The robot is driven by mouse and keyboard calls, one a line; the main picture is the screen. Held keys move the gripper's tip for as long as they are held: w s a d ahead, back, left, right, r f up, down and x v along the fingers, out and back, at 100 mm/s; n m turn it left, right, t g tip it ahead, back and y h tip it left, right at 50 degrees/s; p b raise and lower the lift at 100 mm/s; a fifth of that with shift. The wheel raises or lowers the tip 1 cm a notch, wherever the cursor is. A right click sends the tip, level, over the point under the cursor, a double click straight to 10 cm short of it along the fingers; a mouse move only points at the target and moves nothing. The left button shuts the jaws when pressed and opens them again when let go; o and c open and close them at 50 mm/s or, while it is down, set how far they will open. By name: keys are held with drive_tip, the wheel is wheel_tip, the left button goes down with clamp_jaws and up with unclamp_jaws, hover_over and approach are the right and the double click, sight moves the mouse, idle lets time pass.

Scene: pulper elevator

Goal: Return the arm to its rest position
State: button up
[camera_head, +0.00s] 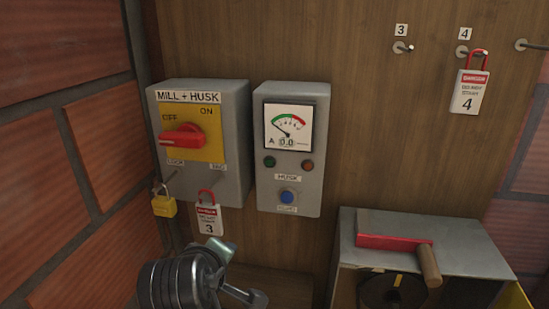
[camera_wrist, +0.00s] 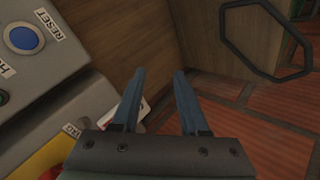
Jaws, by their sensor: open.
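My gripper shows in the wrist view (camera_wrist: 155,75) with its two blue fingers apart and nothing between them. In the head view part of my arm (camera_head: 185,280) shows at the bottom, below the MILL + HUSK switch box (camera_head: 200,140); the fingers are not clear there. The box has a red handle (camera_head: 183,137) on a yellow plate, turned toward OFF. A yellow padlock (camera_head: 164,206) hangs at LOCK and a red-hasped tag 3 (camera_head: 208,220) hangs at TAG. In the wrist view a white tag is partly hidden behind the left finger.
The HUSK meter box (camera_head: 290,150) with a blue reset button (camera_head: 288,196) stands right of the switch box. Tag 4 (camera_head: 469,92) hangs on the hook marked 4; hook 3 (camera_head: 402,47) is empty. A grey machine (camera_head: 450,228) with a red-and-wood handle is at lower right. Brick wall lies left.

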drive_tip(key=s+d+r+m+t, duration=0.2)
drive_tip(key=d+r+m+t, duration=0.25)
drive_tip(key=r, duration=0.35)
drive_tip(key=s+d+r+m+t, duration=0.1)
drive_tip(key=d+r+m+t, duration=0.2)
drive_tip(key=d+r+m, duration=0.4)
drive_tip(key=s+a+r+t, duration=0.1)
drive_tip(key=s+r+t, duration=0.4)
drive_tip(key=r, duration=0.8)
drive_tip(key=s+a+r+t, duration=0.1)
drive_tip(key=s+r+t, duration=0.4)
drive_tip(key=r, duration=0.8)
drive_tip(key=s, duration=0.3)
drive_tip(key=shift+s+r, duration=0.25)
